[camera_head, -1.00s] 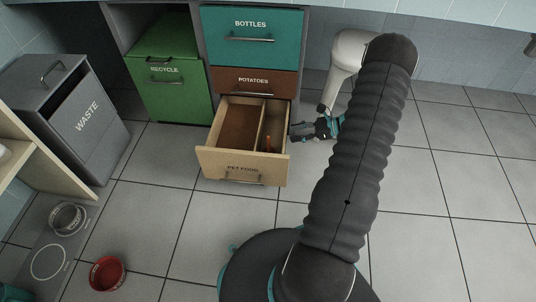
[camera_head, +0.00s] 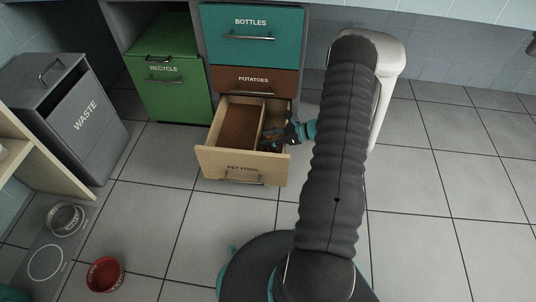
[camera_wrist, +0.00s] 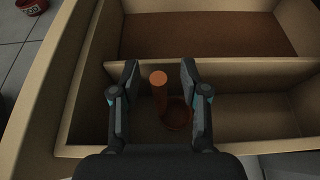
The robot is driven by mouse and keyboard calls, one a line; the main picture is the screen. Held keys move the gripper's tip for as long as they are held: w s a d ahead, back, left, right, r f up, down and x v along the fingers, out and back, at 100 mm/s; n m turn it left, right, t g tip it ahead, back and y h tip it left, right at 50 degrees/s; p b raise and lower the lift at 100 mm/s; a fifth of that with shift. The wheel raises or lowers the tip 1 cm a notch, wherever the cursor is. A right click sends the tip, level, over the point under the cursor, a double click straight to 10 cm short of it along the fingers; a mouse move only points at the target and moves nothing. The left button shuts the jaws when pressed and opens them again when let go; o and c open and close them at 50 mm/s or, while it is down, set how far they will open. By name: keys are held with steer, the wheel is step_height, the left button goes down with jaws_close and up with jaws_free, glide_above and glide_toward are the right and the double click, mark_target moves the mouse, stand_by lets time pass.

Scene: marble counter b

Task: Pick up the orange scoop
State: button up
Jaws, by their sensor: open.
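The orange scoop (camera_wrist: 160,98) stands in the narrow compartment of the open pet food drawer (camera_head: 222,164). In the wrist view its handle points up toward the camera, and its darker round bowl (camera_wrist: 177,113) lies low beside it. My gripper (camera_wrist: 159,82) is open, with one finger on each side of the handle and a gap to each. In the head view my gripper (camera_head: 272,136) is over the right side of the drawer and hides the scoop.
The drawer's divider (camera_wrist: 225,70) and walls stand close around my gripper. The wider compartment (camera_wrist: 205,35) has a brown floor. Closed potatoes drawer (camera_head: 253,81) and bottles drawer (camera_head: 252,37) are above. A red bowl (camera_head: 104,275) and a metal bowl (camera_head: 66,219) stand at lower left.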

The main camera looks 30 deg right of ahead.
jaws_close()
steer(key=shift+r, duration=0.1)
